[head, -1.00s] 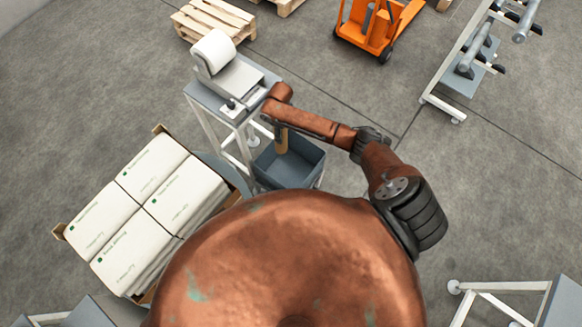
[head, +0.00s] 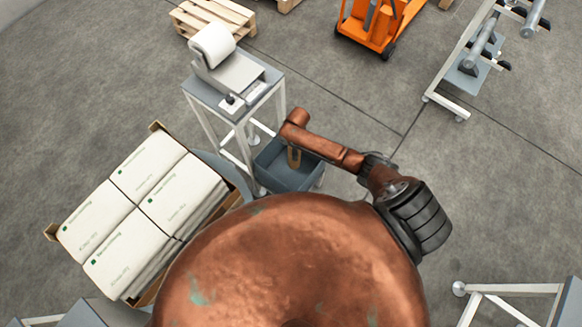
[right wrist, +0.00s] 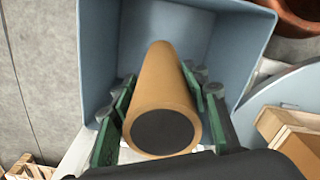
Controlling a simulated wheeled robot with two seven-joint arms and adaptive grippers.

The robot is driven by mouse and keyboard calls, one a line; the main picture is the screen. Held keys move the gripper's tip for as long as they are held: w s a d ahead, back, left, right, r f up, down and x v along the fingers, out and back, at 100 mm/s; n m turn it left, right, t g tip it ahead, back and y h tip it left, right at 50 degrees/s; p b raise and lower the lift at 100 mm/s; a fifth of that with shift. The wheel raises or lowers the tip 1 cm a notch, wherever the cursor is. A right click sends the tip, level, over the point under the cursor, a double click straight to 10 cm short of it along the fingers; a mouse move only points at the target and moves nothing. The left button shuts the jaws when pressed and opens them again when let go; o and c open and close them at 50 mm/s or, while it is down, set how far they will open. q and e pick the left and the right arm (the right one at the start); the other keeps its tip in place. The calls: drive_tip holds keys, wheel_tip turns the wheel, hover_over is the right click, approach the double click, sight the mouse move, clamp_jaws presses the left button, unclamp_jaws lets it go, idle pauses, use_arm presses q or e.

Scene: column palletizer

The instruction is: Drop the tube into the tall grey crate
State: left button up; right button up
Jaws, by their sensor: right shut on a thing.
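The tube (right wrist: 165,88) is brown cardboard with a dark round end. In the right wrist view my right gripper (right wrist: 160,108) has its green-padded fingers on both sides of it, shut on it. The tall grey crate (right wrist: 99,55) surrounds the tube's far end in that view. In the head view the tube (head: 294,158) hangs upright below my right arm, over the opening of the crate (head: 292,181). Its lower end appears to be inside the walls; contact with the crate floor cannot be told. My left gripper is not in view.
A white-legged stand (head: 233,105) with a white device stands beside the crate. A pallet of white sacks (head: 145,212) is at the left. An orange lift truck (head: 375,25) and a rack (head: 475,65) are at the back. The floor on the right is mostly clear.

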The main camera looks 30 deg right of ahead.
drive_tip(key=shift+f, duration=0.35)
drive_tip(key=o, duration=1.3)
wheel_tip(320, 180, up, 12)
drive_tip(key=shift+r, duration=0.1)
